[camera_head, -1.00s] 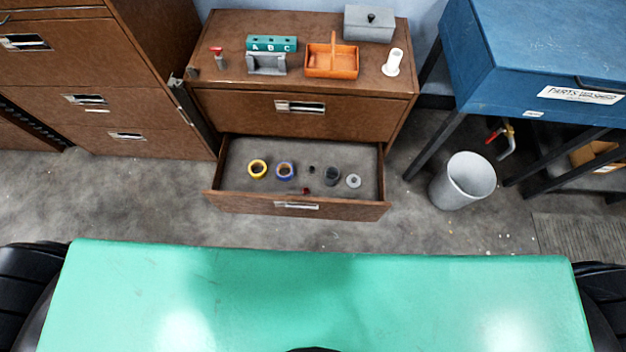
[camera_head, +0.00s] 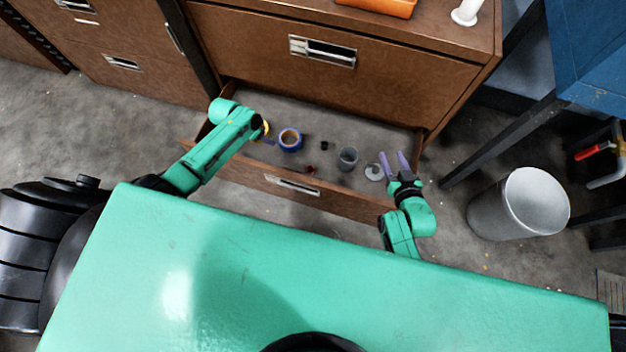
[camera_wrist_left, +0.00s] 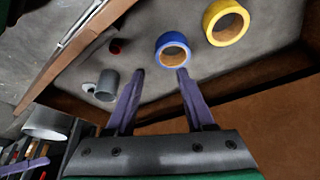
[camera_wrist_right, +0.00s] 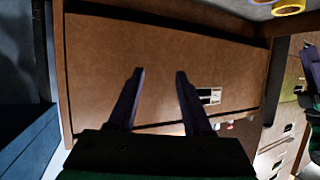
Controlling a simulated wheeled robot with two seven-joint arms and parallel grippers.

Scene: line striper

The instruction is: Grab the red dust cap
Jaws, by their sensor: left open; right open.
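The red dust cap (camera_head: 310,170) is a small dark-red piece on the floor of the open drawer (camera_head: 360,203), close to its front wall. It also shows in the left wrist view (camera_wrist_left: 117,46), beyond my left fingers and to the left. My left gripper (camera_head: 268,138) is over the left part of the drawer, beside the blue tape roll (camera_head: 290,140), and is open and empty. My right gripper (camera_head: 393,158) is open and empty at the right end of the drawer, near a grey disc (camera_head: 374,172). Neither gripper touches the cap.
A grey cup (camera_head: 347,158) and a small black piece (camera_head: 324,145) stand near the cap. A yellow tape roll (camera_wrist_left: 227,22) is partly hidden behind my left gripper in the head view. The cabinet front (camera_head: 400,78) rises behind the drawer. A bin (camera_head: 520,203) stands right.

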